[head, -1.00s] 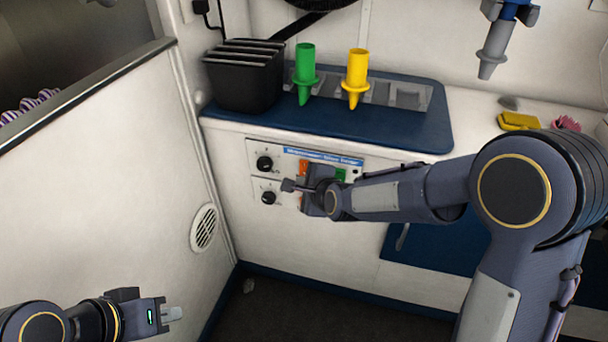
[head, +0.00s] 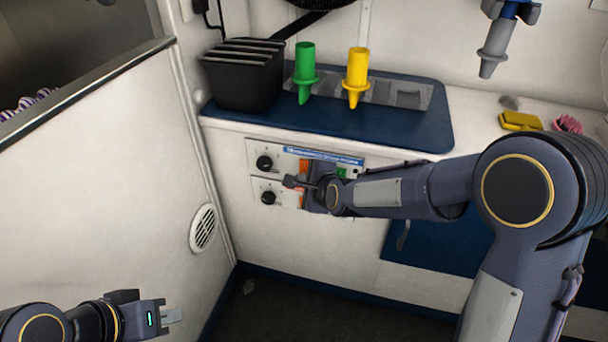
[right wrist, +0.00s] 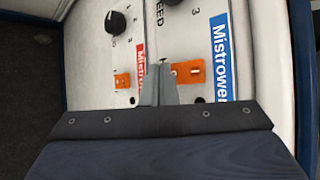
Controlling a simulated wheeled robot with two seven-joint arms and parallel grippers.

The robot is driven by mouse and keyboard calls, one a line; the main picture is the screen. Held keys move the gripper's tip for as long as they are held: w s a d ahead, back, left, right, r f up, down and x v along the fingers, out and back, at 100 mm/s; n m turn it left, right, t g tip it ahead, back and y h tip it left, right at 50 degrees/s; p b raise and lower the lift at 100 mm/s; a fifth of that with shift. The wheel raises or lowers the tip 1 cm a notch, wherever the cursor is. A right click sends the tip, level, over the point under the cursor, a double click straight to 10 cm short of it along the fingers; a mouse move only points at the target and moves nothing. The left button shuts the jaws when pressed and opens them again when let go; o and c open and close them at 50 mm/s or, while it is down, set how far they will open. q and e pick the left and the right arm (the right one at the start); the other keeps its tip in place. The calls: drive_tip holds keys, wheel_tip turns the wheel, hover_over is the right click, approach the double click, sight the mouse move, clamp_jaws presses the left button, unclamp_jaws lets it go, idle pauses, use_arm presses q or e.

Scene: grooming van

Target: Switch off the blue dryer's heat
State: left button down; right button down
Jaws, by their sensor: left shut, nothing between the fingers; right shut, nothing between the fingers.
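The blue dryer's panel, with a blue label strip (head: 318,156), is the upper of two on the cabinet front. It has a black knob (head: 264,162), an orange switch (head: 304,165) and a green switch (head: 342,172). In the right wrist view its orange switch (right wrist: 190,71) lies beside the blue label. My right gripper (right wrist: 158,80) is shut and empty. Its tips overlap that switch's left end in this view; I cannot tell whether they touch. The head view hides these tips behind my wrist. My left gripper (head: 172,315) is shut and empty, low at the left.
The lower panel has a red label (right wrist: 139,75), a black knob (right wrist: 117,21) and another orange switch (right wrist: 122,81), close left of my right fingertips. Above, the blue counter (head: 420,135) holds a black bin (head: 243,80) and green (head: 305,65) and yellow (head: 356,70) nozzles.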

drive_tip(key=shift+w+d, duration=0.1)
drive_tip(key=shift+w, duration=0.15)
drive_tip(key=shift+s, duration=0.15)
idle(0.4)
drive_tip(key=shift+s+a+r, duration=0.1)
drive_tip(key=shift+s+a, duration=0.15)
drive_tip(key=shift+s, duration=0.35)
drive_tip(key=s, duration=0.1)
drive_tip(key=s+a+p, duration=0.1)
drive_tip(key=s, duration=0.1)
drive_tip(key=s+p, duration=0.1)
drive_tip(key=shift+s+a+r, duration=0.3)
drive_tip(key=shift+s+r, duration=0.05)
drive_tip(key=shift+s, duration=0.05)
idle(0.3)
